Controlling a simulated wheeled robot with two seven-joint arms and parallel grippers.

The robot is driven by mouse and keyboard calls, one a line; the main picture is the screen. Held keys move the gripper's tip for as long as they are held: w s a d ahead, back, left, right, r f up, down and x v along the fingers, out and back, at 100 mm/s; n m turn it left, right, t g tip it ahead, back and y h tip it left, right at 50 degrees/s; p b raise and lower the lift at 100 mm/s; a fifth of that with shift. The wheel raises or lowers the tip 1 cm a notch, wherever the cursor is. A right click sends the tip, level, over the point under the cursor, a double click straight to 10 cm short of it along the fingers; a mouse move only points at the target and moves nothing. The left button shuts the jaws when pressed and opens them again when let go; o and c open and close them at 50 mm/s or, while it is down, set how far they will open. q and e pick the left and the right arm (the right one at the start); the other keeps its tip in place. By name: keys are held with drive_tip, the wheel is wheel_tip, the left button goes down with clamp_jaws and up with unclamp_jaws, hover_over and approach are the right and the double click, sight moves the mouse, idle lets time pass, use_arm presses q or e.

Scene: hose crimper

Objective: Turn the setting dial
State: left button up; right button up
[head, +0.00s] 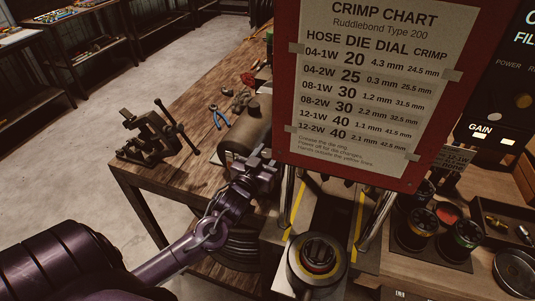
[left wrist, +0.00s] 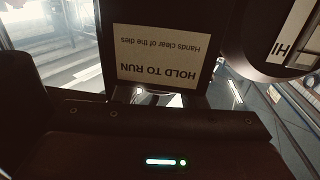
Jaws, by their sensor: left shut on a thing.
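My left gripper (head: 264,158) reaches up from the lower left to the left edge of the red crimp chart board (head: 284,90). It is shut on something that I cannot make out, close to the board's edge. A dark brown cylinder (head: 240,136) lies just behind it. The left wrist view shows a dark panel with an upside-down "HOLD TO RUN" label (left wrist: 158,62) ahead of the gripper body. No part is clearly readable as the setting dial. A round black part with a yellow ring (head: 318,260) sits low in front of the board. My right gripper is not in view.
A vise (head: 150,135) and blue-handled pliers (head: 219,116) are on the wooden bench (head: 188,100). Metal posts and yellow-striped edges stand under the board. Cups (head: 415,232) and a tray (head: 508,222) are at the right. The floor at the left is clear.

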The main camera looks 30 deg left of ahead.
sight(265, 159)
use_arm(q)
drive_tip(key=o, duration=1)
drive_tip(key=s, duration=0.2)
drive_tip(key=s+b, duration=0.1)
drive_tip(key=s, duration=0.1)
drive_tip(key=s+b, duration=0.1)
drive_tip(key=s, duration=0.1)
drive_tip(key=shift+s+d+f, duration=0.15)
drive_tip(key=shift+s+d, duration=0.1)
drive_tip(key=shift+d, duration=0.15)
drive_tip(key=shift+s+d+b, duration=0.1)
drive_tip(key=shift+s+b, duration=0.2)
drive_tip(key=shift+s, duration=0.35)
drive_tip(key=shift+s, duration=0.1)
